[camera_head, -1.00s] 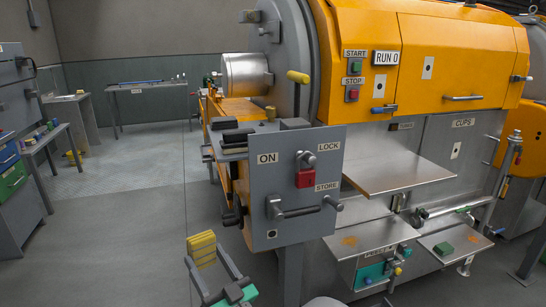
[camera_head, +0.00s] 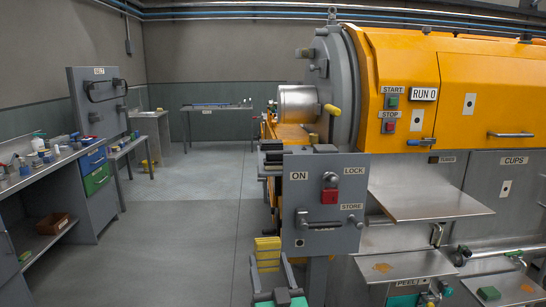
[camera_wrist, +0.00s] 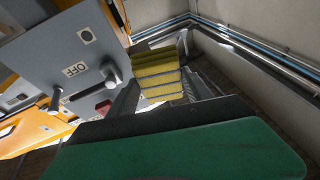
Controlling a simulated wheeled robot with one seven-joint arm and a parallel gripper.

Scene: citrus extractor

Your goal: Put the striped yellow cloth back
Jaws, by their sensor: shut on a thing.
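The striped yellow cloth (camera_head: 267,250) is a folded yellow block with darker stripes, held up at the tips of my gripper (camera_head: 268,262). It also shows in the wrist view (camera_wrist: 157,75), between the fingers beyond the green pad. My gripper is shut on the cloth. In the head view it is low and near the middle, left of and below the grey control panel (camera_head: 345,228). The cloth is clear of any surface that I can see. The cloth's lower part is partly hidden by the fingers.
The orange machine (camera_head: 450,85) with its steel shelf (camera_head: 425,206) fills the right. A bench (camera_head: 50,160) with small items and blue and green drawers stands at the left. A table (camera_head: 215,108) stands at the back. Open floor (camera_head: 180,225) lies between bench and machine.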

